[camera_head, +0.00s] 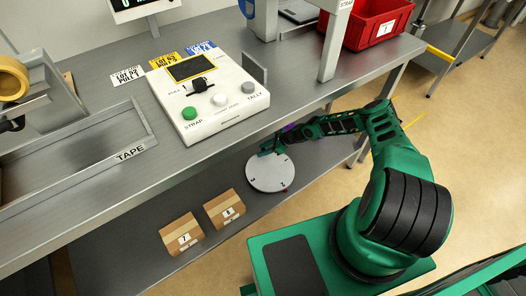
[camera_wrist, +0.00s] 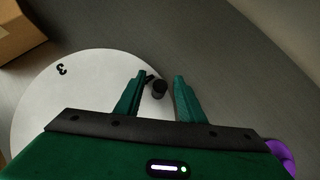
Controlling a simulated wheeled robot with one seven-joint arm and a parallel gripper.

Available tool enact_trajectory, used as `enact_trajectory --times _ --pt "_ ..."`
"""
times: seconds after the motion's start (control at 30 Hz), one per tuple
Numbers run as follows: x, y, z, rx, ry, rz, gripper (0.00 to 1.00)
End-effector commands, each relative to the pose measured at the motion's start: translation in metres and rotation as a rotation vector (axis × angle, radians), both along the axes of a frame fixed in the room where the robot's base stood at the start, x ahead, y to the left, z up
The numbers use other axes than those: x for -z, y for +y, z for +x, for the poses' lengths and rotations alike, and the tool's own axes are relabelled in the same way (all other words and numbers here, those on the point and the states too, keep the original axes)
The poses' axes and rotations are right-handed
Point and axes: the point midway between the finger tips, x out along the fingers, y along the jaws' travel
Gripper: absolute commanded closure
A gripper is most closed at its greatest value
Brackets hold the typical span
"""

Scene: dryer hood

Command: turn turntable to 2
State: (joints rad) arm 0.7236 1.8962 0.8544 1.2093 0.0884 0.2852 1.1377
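The turntable (camera_head: 268,174) is a round white disc on the lower shelf, under the front edge of the bench. It also fills the left of the wrist view (camera_wrist: 50,105), where an upside-down number 3 shows near its rim. A small red mark shows on its front right in the head view. A short dark peg (camera_wrist: 159,88) stands near the disc's far right rim in the wrist view. My gripper (camera_wrist: 160,76) is open, with one finger on each side of the peg. I cannot tell whether either finger touches it. In the head view my gripper (camera_head: 270,148) is at the disc's back edge.
Two cardboard boxes, 7 (camera_head: 181,234) and 8 (camera_head: 225,210), sit on the lower shelf left of the turntable. The bench (camera_head: 180,158) overhangs behind, carrying a control box (camera_head: 232,110) and a red bin (camera_head: 378,25). A bench leg stands to the right.

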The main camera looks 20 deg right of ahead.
Motion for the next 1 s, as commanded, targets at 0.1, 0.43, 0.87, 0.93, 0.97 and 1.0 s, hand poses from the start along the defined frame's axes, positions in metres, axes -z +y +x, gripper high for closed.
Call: enact_trajectory --times 0.1,0.43,0.87,0.93,0.97,1.0 --pt "-0.005 -0.005 -0.002 0.001 -0.001 0.000 0.64" --pt "-0.046 -0.042 -0.021 0.001 -0.001 -0.002 0.64" --pt "-0.075 -0.068 -0.035 0.001 0.001 -0.001 0.64" --pt "-0.075 -0.068 -0.035 0.001 0.001 -0.001 0.64" --pt "-0.075 -0.068 -0.035 0.001 0.001 -0.001 0.64" --pt "-0.075 -0.068 -0.035 0.001 0.001 -0.001 0.64"
